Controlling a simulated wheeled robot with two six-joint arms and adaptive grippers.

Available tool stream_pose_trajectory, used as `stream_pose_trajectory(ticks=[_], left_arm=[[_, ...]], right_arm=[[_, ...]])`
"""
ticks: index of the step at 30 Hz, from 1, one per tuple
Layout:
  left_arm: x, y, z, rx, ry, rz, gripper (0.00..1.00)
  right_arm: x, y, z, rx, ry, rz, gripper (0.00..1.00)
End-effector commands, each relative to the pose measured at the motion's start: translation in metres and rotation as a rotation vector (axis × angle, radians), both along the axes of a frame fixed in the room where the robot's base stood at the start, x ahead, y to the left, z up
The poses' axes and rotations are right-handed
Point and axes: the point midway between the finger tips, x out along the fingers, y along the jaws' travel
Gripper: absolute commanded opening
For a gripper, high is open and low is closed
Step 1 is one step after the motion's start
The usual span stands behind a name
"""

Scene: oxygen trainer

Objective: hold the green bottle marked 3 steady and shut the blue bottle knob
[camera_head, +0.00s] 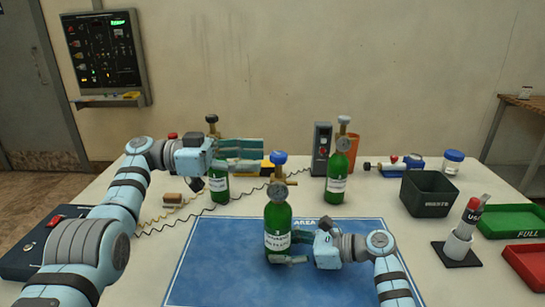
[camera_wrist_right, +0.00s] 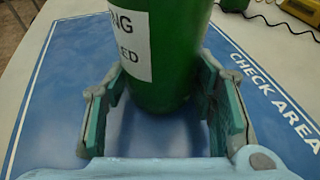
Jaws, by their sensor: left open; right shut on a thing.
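The green bottle (camera_head: 277,222) stands upright on the blue check-area mat (camera_head: 205,270), with a blue knob (camera_head: 279,158) and a gauge at its top. Its white label shows, but I cannot make out a 3. My right gripper (camera_head: 292,248) is shut on the bottle's lower body; in the right wrist view, teal fingers flank the green bottle (camera_wrist_right: 175,60). My left gripper (camera_head: 256,157) is open and empty, pointing right, at about knob height, just left of the blue knob. I cannot tell the knob's turn.
Two other green bottles stand behind, one on the left (camera_head: 219,185) partly hidden by my left gripper, one on the right (camera_head: 337,178). The mat's left part is clear.

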Motion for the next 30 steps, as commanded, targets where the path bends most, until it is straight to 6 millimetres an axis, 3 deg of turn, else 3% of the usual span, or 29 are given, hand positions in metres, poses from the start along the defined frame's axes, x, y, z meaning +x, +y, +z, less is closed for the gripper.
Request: stream_pose_trajectory(ticks=[4, 14, 23, 26, 30], left_arm=[[-0.001, 0.015, 0.001, -0.001, 0.001, 0.000, 0.49], [0.001, 0.017, -0.001, 0.004, 0.000, 0.009, 0.49], [0.023, 0.050, -0.021, 0.091, 0.031, 0.291, 0.49], [0.010, 0.058, -0.019, 0.085, 0.030, 0.407, 0.49], [-0.025, 0.056, -0.010, 0.045, 0.016, 0.498, 0.49]], right_arm=[[0.000, 0.000, 0.000, 0.000, 0.001, 0.001, 0.36], [0.000, 0.000, 0.000, 0.000, 0.001, 0.001, 0.36], [0.000, 0.000, -0.001, -0.001, 0.001, 0.000, 0.36], [0.000, 0.000, -0.001, -0.001, 0.001, 0.000, 0.36], [0.000, 0.000, -0.001, -0.001, 0.001, 0.001, 0.36]])
